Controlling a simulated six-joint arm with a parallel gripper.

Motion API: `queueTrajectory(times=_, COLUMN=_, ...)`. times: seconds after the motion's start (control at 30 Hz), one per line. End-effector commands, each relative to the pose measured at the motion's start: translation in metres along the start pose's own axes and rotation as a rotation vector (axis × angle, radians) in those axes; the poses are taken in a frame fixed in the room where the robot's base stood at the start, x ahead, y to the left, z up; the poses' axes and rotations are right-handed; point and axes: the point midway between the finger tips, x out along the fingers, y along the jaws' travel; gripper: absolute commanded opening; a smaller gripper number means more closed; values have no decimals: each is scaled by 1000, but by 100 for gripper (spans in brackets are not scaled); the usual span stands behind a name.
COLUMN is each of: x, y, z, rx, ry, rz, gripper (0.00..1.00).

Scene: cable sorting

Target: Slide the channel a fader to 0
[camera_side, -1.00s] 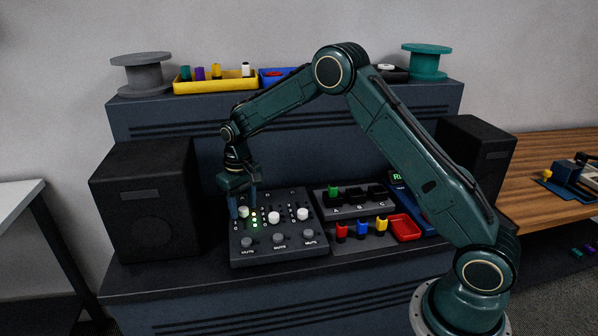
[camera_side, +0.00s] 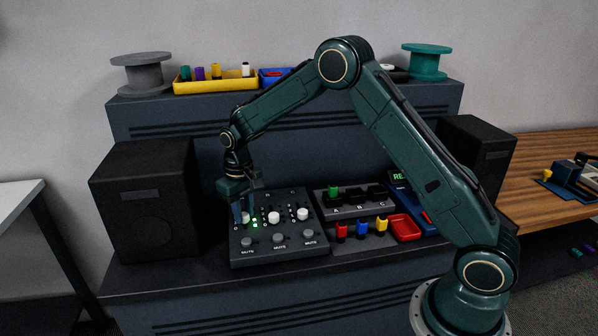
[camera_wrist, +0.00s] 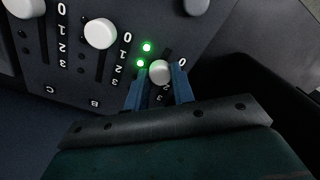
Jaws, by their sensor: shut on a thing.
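The dark mixer panel (camera_side: 262,247) carries three white-capped faders. My gripper (camera_side: 242,216) is low over the leftmost one, channel A. In the wrist view its two blue fingers (camera_wrist: 160,84) are shut on either side of the white channel A fader cap (camera_wrist: 160,72). The cap sits between the 0 and 2 marks, near where 1 would be; the fingers and cap hide part of the scale. The 0 mark (camera_wrist: 182,62) shows just beyond the cap. Two green lights (camera_wrist: 143,55) are lit beside this fader.
The middle fader cap (camera_side: 274,217) and right fader cap (camera_side: 302,214) stand beside it. Grey mute buttons (camera_side: 279,238) line the front of the panel. A black speaker (camera_side: 147,200) stands close on the left. A connector block (camera_side: 350,208) is to the right.

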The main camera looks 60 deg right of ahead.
Motion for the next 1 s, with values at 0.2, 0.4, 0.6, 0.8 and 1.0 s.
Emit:
queueTrajectory(times=0.2, x=-2, y=-13, z=15, rx=-3, ry=2, rz=-2, gripper=0)
queueTrajectory(times=0.4, x=-1, y=-15, z=17, rx=-5, ry=0, rz=-3, gripper=0)
queueTrajectory(times=0.6, x=-1, y=-15, z=18, rx=-7, ry=-4, rz=-4, gripper=40)
queueTrajectory(times=0.8, x=-1, y=-14, z=17, rx=-4, ry=-1, rz=-2, gripper=47)
queueTrajectory(times=1.0, x=-2, y=-13, z=16, rx=-2, ry=1, rz=-2, gripper=47)
